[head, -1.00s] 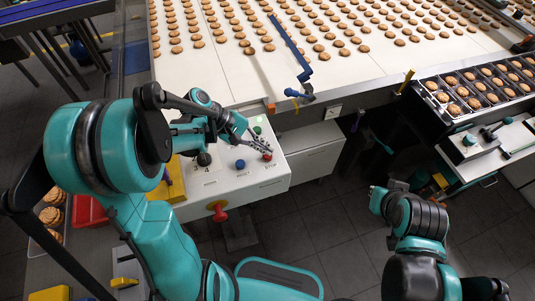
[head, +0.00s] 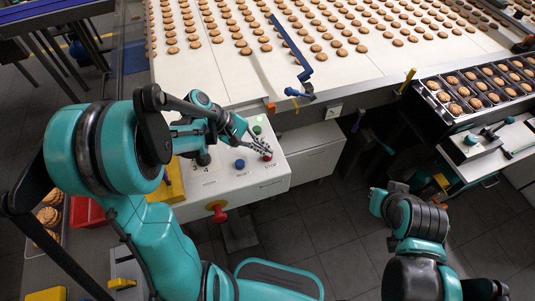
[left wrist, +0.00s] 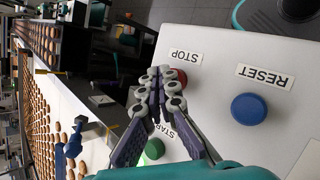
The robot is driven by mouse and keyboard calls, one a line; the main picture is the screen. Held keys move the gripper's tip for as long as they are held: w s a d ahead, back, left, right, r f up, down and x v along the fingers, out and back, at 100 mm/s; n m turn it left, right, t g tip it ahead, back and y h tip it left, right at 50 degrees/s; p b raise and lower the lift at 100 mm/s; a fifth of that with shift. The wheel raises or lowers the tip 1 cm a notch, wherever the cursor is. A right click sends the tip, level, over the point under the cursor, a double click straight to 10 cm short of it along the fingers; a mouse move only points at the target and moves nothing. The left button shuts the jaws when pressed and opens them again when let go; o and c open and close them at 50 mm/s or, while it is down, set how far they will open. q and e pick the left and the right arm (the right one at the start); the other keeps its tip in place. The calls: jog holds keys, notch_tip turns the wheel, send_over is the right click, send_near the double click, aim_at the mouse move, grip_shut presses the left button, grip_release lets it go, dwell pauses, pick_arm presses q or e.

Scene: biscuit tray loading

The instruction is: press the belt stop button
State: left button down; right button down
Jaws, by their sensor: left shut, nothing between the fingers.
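The red stop button (head: 267,157) is at the right end of the white control panel (head: 236,180). In the left wrist view the red button (left wrist: 181,76) lies beside the STOP label, partly hidden by my fingers. My left gripper (head: 267,153) is shut and empty, its fingertips at the red button. Its shut tips also show in the left wrist view (left wrist: 163,72); I cannot tell whether they touch or press the button. My right arm is at the lower right of the head view, but its fingers do not show.
A blue reset button (head: 239,163) and a green start button (head: 257,130) sit close by on the panel. A red knob (head: 217,210) is on the panel's front. The conveyor belt (head: 185,78) with many biscuits runs behind. A biscuit tray (head: 452,118) is at the right.

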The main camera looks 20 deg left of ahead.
pick_arm(q)
jog(key=shift+f+b, duration=0.35)
jog(key=shift+f, duration=0.1)
dwell(0.3)
jog(key=shift+r, duration=0.15)
jog(key=shift+r+p, duration=0.75)
jog(key=shift+r, duration=0.1)
notch_tip(320, 180, up, 5)
jog(key=p, duration=0.4)
jog(key=shift+r, duration=0.1)
dwell(0.8)
